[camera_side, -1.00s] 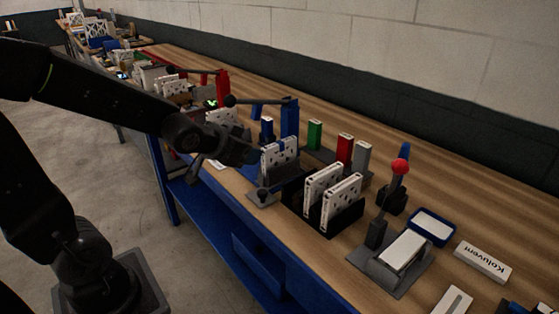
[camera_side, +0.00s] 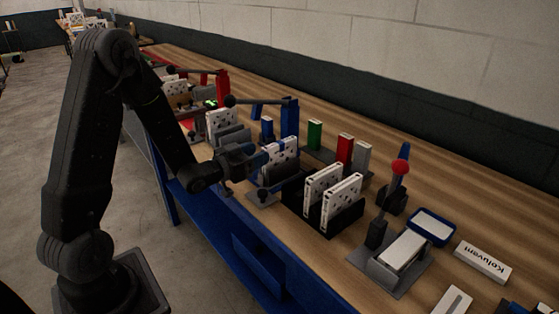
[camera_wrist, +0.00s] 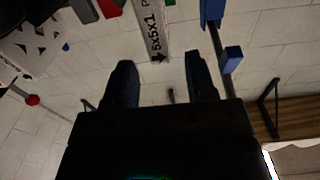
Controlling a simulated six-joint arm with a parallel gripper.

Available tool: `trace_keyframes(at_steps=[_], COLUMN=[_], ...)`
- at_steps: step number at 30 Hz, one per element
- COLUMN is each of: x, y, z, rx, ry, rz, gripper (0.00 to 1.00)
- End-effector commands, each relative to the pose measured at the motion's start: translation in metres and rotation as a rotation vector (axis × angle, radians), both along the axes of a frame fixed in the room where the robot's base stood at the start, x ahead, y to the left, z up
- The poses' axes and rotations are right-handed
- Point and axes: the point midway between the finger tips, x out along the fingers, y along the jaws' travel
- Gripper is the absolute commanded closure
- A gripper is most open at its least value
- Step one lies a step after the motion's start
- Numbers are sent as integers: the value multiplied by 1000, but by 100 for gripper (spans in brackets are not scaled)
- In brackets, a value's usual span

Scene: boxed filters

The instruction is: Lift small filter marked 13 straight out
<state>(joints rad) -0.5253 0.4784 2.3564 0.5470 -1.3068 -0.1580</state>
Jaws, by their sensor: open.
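White filters with dark dots stand upright in holders on the bench. One filter (camera_side: 283,150) is in the holder just beyond my gripper (camera_side: 262,158) in the side view. Two more (camera_side: 322,186) stand in a black rack to its right. I cannot read a 13 on any of them. In the wrist view my gripper (camera_wrist: 159,66) shows two dark fingers apart with nothing held between them. A white filter face (camera_wrist: 32,48) with dark and blue marks shows at upper left there. In the side view the fingertips overlap the near filter, so contact is unclear.
Green (camera_side: 314,134) and red (camera_side: 345,149) blocks stand behind the filters. A blue post (camera_side: 290,117) with a dark arm rises close behind my gripper. The bench's back strip is clear.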

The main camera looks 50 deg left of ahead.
Motion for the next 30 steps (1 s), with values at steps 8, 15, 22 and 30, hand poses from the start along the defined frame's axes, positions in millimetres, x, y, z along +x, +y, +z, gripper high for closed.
trace_keyframes(at_steps=[8, 15, 22, 30], x=[44, 54, 54, 54], y=[-1, 0, 0, 0], z=[0, 1, 1, 1], rx=[1, 0, 0, 0], ry=[-1, 0, 0, 0], rz=[-1, 2, 2, 2], gripper=[49, 49, 59, 85])
